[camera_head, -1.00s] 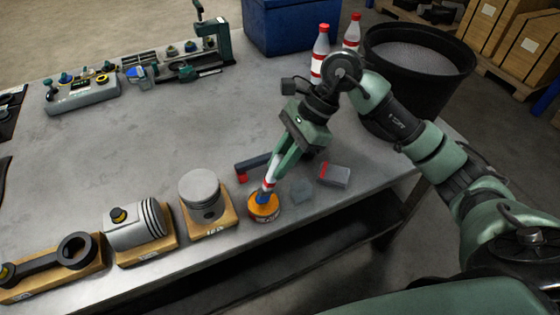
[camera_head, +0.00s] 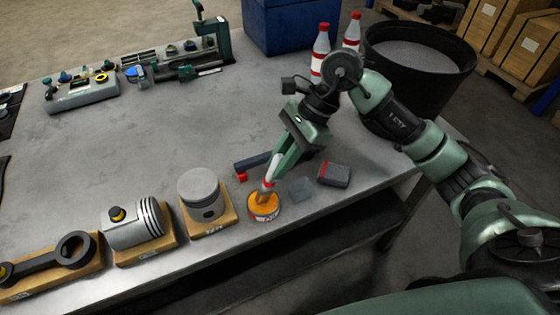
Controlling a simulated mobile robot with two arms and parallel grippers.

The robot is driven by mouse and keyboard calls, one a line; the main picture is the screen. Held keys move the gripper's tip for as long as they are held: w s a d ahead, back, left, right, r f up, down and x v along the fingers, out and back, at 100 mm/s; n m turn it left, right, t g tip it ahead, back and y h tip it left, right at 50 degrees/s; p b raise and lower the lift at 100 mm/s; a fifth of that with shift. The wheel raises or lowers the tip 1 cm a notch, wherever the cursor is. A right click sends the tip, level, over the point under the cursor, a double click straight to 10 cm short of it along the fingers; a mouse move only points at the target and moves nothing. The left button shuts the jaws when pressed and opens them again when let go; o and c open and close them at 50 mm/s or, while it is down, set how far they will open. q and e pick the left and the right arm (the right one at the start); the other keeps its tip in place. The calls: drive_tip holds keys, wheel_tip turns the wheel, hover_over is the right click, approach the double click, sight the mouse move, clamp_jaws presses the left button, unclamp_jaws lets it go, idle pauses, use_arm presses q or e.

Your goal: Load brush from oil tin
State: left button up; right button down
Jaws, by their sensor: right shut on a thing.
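The oil tin (camera_head: 264,209) is a small round tin with an orange-yellow top. It stands near the front edge of the workbench. My right gripper (camera_head: 275,170) points down over it and is shut on a brush (camera_head: 267,189) with a white and red handle. The brush is tilted a little and its lower end is at the tin's opening. The bristle tip is hidden or too small to tell. My left gripper is not in view.
A piston on a wooden block (camera_head: 201,190) stands just left of the tin. A dark red-ended tool (camera_head: 252,163) lies behind it, and a small grey box (camera_head: 334,174) lies to the right. Two bottles (camera_head: 320,52) and a black bin (camera_head: 421,70) are behind my arm.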

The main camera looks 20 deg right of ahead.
drive_tip(key=shift+s+f+b, duration=0.1)
drive_tip(key=shift+f+b, duration=0.05)
drive_tip(key=shift+b, duration=0.2)
idle(1.1)
wheel_tip(320, 180, up, 2)
drive_tip(key=shift+r+p, duration=0.1)
drive_tip(key=shift+p, duration=0.5)
drive_tip(key=shift+r+p, duration=1.05)
drive_tip(key=shift+r, duration=1.45)
